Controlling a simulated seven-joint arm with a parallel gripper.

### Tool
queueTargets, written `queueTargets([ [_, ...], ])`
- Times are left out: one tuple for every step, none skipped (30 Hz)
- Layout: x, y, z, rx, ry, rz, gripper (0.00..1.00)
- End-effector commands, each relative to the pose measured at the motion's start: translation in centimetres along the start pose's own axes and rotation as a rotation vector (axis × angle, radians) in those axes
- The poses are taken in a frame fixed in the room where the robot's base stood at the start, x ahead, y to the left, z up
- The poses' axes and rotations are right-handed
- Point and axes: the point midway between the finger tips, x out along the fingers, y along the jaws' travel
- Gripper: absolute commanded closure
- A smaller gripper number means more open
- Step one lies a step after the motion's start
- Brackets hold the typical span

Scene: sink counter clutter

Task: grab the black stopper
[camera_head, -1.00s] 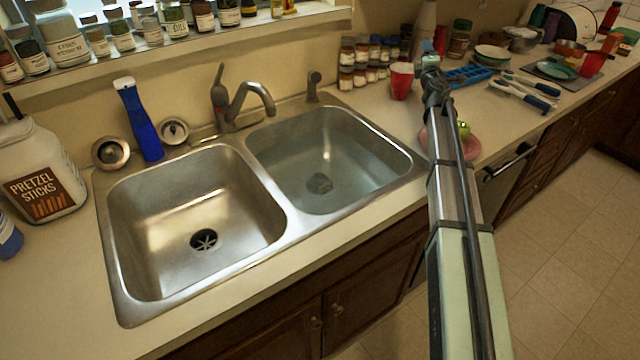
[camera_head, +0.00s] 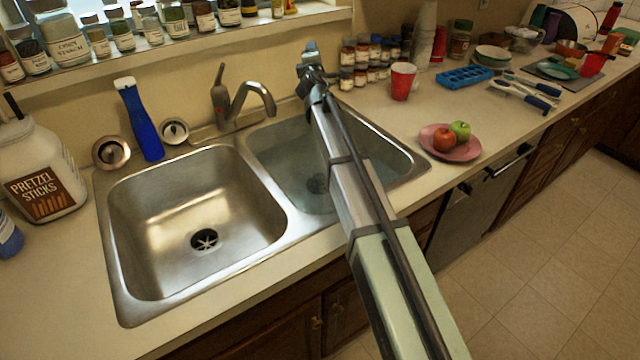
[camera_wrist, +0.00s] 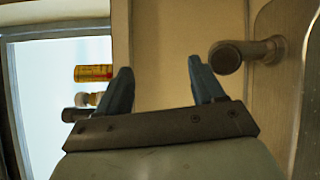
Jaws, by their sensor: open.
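I cannot single out a black stopper with certainty. Two round metal pieces stand behind the left basin: one with a dark brown rim (camera_head: 110,152) and a paler one with a dark centre (camera_head: 174,131). My gripper (camera_head: 311,48) is above the back edge of the right basin, near the wall. In the wrist view my gripper (camera_wrist: 160,66) is open and empty, with its two blue-grey fingers apart.
The faucet (camera_head: 240,100) stands left of my arm. The dark sprayer (camera_wrist: 230,55) shows right of my fingers in the wrist view. Spice jars (camera_head: 360,65), a red cup (camera_head: 402,80) and a pink plate (camera_head: 466,154) with two apples are to the right. The left basin (camera_head: 150,210) is empty.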

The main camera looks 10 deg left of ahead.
Motion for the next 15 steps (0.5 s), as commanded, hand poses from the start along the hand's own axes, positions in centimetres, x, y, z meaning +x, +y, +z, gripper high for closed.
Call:
queueTargets([
  [0.1,-0.7,0.4,0.032,-0.024,-0.036,0.32],
  [0.2,-1.1,0.7,0.052,-0.039,-0.059,0.32],
  [0.2,-1.8,1.1,0.079,-0.059,-0.091,0.32],
  [0.2,-2.3,1.4,0.100,-0.075,-0.116,0.32],
  [0.2,-2.9,1.6,0.122,-0.091,-0.142,0.32],
  [0.2,-3.6,2.0,0.153,-0.113,-0.181,0.32],
  [0.1,-4.3,2.2,0.178,-0.130,-0.212,0.32],
  [0.0,-5.0,2.5,0.203,-0.148,-0.245,0.32],
  [-0.2,-6.0,2.7,0.239,-0.172,-0.294,0.32],
  [-0.4,-6.8,2.9,0.267,-0.191,-0.335,0.32],
  [-0.6,-7.7,3.1,0.297,-0.211,-0.380,0.32],
  [-1.1,-8.9,3.2,0.338,-0.238,-0.444,0.32],
  [-1.4,-9.9,3.2,0.369,-0.258,-0.495,0.32],
  [-1.9,-10.8,3.2,0.400,-0.277,-0.548,0.32],
  [-2.6,-12.1,3.1,0.439,-0.301,-0.619,0.32],
])
